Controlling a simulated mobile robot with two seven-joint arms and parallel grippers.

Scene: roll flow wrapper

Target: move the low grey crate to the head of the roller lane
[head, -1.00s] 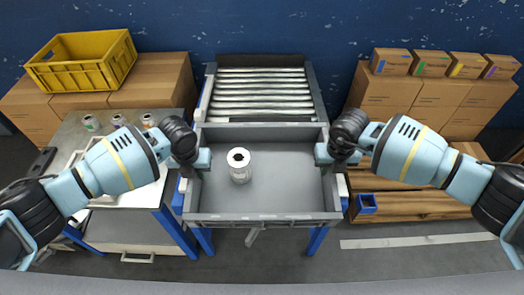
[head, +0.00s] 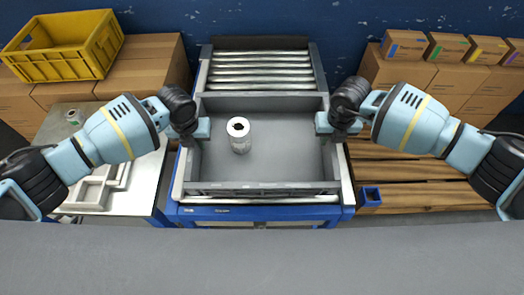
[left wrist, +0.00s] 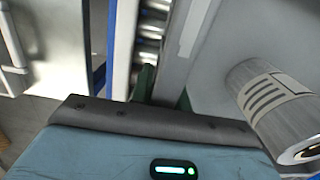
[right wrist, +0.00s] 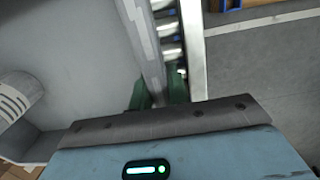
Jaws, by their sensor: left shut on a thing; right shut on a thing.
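In the left wrist view, green fingers (left wrist: 163,90) clasp the wall beside rollers. The right wrist view shows green fingers (right wrist: 158,96) on the other wall. I cannot tell whether the crate's underside touches the rollers.
A steel table (head: 137,183) with a pale tray (head: 95,190) stands left of the lane. A yellow crate (head: 65,55) sits on cartons at the back left. Cartons (head: 398,85) with small boxes are at the back right. A wooden pallet (head: 420,190) and blue bin (head: 370,196) lie right.

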